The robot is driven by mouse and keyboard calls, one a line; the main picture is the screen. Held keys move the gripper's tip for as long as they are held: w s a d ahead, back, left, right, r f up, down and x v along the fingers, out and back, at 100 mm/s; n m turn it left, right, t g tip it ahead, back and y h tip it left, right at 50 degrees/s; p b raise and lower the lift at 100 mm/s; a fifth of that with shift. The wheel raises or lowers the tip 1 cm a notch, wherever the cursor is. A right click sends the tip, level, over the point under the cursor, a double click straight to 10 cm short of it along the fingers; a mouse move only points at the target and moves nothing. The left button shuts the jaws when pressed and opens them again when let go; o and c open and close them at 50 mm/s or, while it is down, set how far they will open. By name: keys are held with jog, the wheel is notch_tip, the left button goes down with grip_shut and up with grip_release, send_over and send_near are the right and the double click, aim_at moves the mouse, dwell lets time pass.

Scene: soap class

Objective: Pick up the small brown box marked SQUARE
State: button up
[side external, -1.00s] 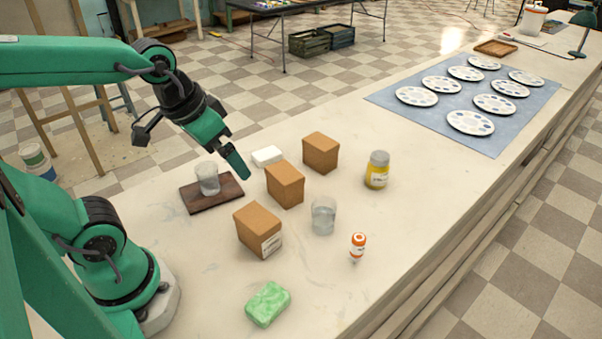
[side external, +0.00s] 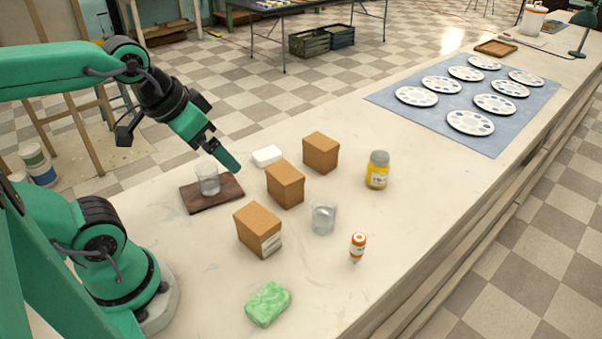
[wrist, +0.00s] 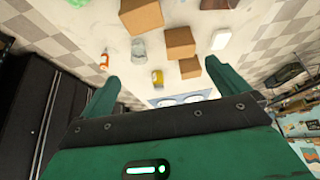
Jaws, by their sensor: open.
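Three small brown boxes stand on the pale worktop in a slanting row. The nearest box (side external: 255,226) has a white label low on one side, too small to read. The middle box (side external: 285,184) and the far box (side external: 321,152) show no readable marking, so I cannot tell which says SQUARE. In the wrist view the boxes are the nearest (wrist: 141,15), the middle (wrist: 180,42) and the far one (wrist: 190,67). My gripper (side external: 228,159) is open and empty, in the air to the left of the middle box. Its two fingers (wrist: 162,72) are spread wide in the wrist view.
A glass on a dark wooden board (side external: 228,194) stands left. A white soap bar (side external: 267,156) lies behind the boxes. A clear glass (side external: 323,218), orange-capped bottle (side external: 358,247) and yellow jar (side external: 377,170) stand right. A green sponge (side external: 268,304) lies in front. Palettes lie far right.

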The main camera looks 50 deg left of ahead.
jog(key=g, duration=0.4)
send_over(321, 141)
jog(key=s+d, duration=0.3)
jog(key=s, duration=0.4)
notch_tip(321, 141, down, 5)
jog(key=shift+g, duration=0.8)
jog(key=w+a+f, duration=0.1)
jog(key=w+f, duration=0.1)
jog(key=f, duration=0.1)
jog(key=w+a+f, duration=0.1)
jog(key=w+f, duration=0.1)
jog(key=f, duration=0.1)
jog(key=w+a+f, duration=0.1)
jog(key=w+f, duration=0.1)
jog(key=f, duration=0.1)
jog(key=shift+w+f, duration=0.55)
jog(key=shift+f, duration=0.3)
jog(key=shift+f, duration=0.1)
